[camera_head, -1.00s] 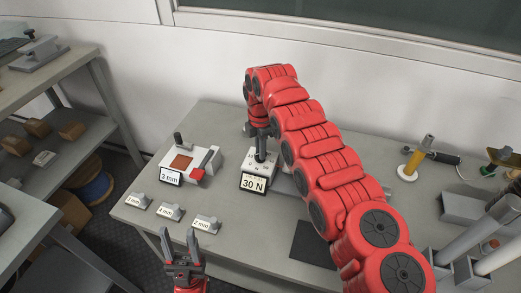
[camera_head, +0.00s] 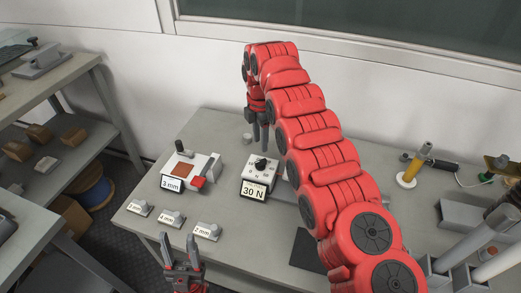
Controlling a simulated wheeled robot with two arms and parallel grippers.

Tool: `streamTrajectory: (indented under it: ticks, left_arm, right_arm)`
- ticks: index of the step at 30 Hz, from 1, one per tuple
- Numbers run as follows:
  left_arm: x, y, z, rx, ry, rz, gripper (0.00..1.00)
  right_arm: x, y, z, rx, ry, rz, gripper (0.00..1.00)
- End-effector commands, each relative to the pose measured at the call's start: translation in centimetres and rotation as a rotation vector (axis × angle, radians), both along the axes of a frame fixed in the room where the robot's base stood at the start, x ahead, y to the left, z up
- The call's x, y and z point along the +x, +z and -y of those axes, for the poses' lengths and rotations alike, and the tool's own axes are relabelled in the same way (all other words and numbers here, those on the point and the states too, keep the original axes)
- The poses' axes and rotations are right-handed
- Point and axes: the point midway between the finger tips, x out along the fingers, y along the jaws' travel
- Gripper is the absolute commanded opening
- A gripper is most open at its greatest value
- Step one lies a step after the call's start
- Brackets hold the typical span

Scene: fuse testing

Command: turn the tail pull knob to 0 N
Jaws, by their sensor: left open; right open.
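The tail pull device is a small white box (camera_head: 249,175) on the table with a black knob (camera_head: 261,163) on top. Its front label (camera_head: 254,190) reads 30 N. My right gripper (camera_head: 263,140) points down just above and behind the knob in the picture; its fingers look apart from the knob, with nothing between them. My red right arm hides the space right of the box. My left gripper (camera_head: 182,255) is open and empty at the bottom, in front of the table edge.
A white device (camera_head: 207,170) labelled 3 mm stands left of the box. Several small labelled blocks (camera_head: 172,217) lie along the front left edge. A yellow-handled tool (camera_head: 411,168) and grey cylinders stand at right. Bare table (camera_head: 235,215) lies in front of the box.

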Motion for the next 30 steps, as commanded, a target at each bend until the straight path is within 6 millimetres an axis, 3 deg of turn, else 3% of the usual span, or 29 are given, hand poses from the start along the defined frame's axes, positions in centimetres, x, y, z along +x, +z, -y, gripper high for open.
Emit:
streamTrajectory:
  ticks: [1,3,12,30]
  left_arm:
    - [0.0,2.0,0.0,0.000,0.000,0.000,0.50]
    - [0.0,3.8,0.0,0.000,0.000,0.001,0.50]
    - [0.0,8.3,0.0,0.000,0.000,0.000,0.50]
    - [0.0,9.0,0.0,0.000,0.000,0.000,0.50]
  right_arm:
    - [0.0,2.4,-0.1,0.001,0.001,0.000,0.45]
    - [-0.1,4.1,0.0,0.000,0.001,-0.001,0.45]
    - [-0.1,8.5,0.0,0.000,0.001,-0.002,0.45]
    - [0.0,9.3,0.0,-0.001,0.000,-0.002,0.45]
